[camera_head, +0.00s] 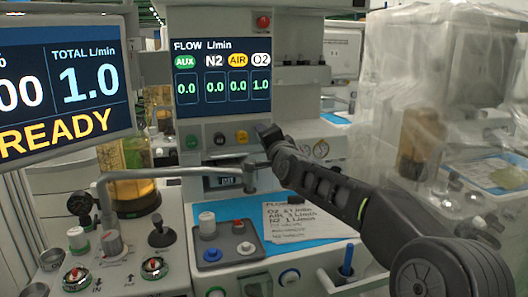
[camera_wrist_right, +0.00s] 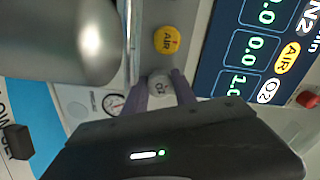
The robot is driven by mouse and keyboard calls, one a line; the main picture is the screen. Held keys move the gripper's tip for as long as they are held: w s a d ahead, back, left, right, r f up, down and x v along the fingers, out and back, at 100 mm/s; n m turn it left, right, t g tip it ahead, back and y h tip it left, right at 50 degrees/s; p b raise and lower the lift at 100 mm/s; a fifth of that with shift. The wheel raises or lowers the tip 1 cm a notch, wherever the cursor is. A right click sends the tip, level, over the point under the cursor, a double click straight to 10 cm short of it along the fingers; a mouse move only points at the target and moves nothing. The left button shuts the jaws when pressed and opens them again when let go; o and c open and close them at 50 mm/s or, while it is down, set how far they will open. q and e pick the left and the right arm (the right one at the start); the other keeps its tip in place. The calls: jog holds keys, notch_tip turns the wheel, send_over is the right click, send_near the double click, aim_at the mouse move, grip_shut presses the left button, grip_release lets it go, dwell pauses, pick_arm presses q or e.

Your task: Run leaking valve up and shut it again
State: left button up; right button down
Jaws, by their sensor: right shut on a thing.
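The flow display (camera_head: 222,78) reads AUX 0.0, N2 0.0, AIR 0.0 and O2 1.0. Below it is a row of valve knobs: a green one (camera_head: 192,142), a dark one (camera_head: 219,138) and the yellow AIR knob (camera_head: 241,136). The O2 knob is hidden behind my right gripper (camera_head: 268,134) in the head view. In the right wrist view the pale O2 knob (camera_wrist_right: 158,86) sits between the two fingers of my right gripper (camera_wrist_right: 161,88), which are shut on it. The AIR knob (camera_wrist_right: 167,39) is beside it, apart from the fingers. My left gripper is not in view.
A monitor (camera_head: 62,85) at left reads TOTAL 1.0 and READY. A grey pipe arm (camera_head: 170,172) crosses in front of the panel. A handwritten flow note (camera_head: 300,218) lies on the blue worktop beside a grey tray (camera_head: 225,243). A plastic-covered machine (camera_head: 440,110) stands at right.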

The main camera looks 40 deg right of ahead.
jog(key=m+b, duration=0.1)
jog(key=m, duration=0.1)
jog(key=shift+f+m+b, duration=0.15)
jog(key=shift+m+b, duration=0.2)
jog(key=shift+m, duration=0.05)
jog(key=shift+m+b, duration=0.55)
jog(key=shift+m, duration=0.95)
jog(key=shift+r, duration=0.2)
jog(key=c, duration=1)
grip_release()
